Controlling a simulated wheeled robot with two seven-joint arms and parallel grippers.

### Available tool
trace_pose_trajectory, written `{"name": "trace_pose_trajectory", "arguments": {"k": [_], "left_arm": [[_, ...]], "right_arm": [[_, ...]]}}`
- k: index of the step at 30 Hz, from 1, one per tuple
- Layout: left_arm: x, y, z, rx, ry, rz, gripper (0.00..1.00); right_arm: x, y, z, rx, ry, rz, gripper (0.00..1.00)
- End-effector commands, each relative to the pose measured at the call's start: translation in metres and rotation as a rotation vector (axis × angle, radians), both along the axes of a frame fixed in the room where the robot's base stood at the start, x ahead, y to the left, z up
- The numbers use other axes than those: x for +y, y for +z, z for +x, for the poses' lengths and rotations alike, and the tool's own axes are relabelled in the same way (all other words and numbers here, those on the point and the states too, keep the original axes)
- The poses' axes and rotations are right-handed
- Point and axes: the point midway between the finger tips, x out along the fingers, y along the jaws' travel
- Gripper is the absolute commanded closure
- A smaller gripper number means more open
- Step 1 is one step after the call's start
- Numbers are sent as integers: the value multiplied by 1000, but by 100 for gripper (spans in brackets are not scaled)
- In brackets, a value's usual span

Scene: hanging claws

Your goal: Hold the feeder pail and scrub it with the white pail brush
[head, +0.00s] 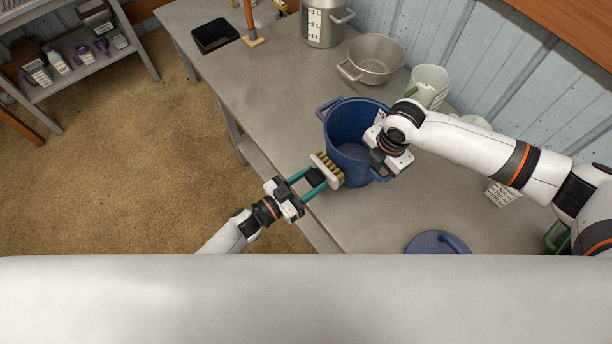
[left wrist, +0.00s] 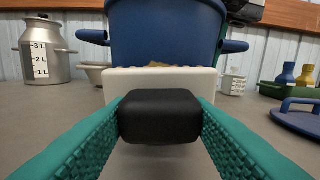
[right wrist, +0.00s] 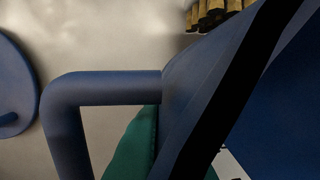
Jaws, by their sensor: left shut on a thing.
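The blue feeder pail (head: 347,120) stands upright on the grey table, with a loop handle on each side. The white pail brush (head: 319,167) has tan bristles facing the pail's near left wall; whether they touch it I cannot tell. My left gripper (head: 306,181) is shut on the brush's black handle (left wrist: 160,115), with a teal finger on each side. The brush's white head (left wrist: 160,83) is in front of the pail in the left wrist view. My right gripper (head: 383,163) is at the pail's right rim. One teal finger (right wrist: 135,145) shows beside a blue handle (right wrist: 105,88); its grip is hidden.
A blue lid (head: 437,243) lies near the table's front right. A steel measuring pot (head: 323,22), a metal bowl (head: 375,58) and a pale jug (head: 428,84) stand behind the pail. A black tray (head: 214,36) lies back left. The table left of the pail is clear.

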Motion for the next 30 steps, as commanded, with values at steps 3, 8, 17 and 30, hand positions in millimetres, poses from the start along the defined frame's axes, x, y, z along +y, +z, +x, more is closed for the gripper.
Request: {"name": "trace_pose_trajectory", "arguments": {"k": [3, 8, 17, 30], "left_arm": [[-7, 0, -10, 0, -2, -2, 80], [-12, 0, -16, 0, -1, 0, 80], [-8, 1, -7, -3, 0, 1, 80], [9, 0, 12, -1, -2, -1, 80]], "right_arm": [[1, 0, 0, 0, 1, 1, 100], [1, 0, 0, 0, 1, 1, 100], [1, 0, 0, 0, 2, 2, 100], [1, 0, 0, 0, 2, 2, 100]]}}
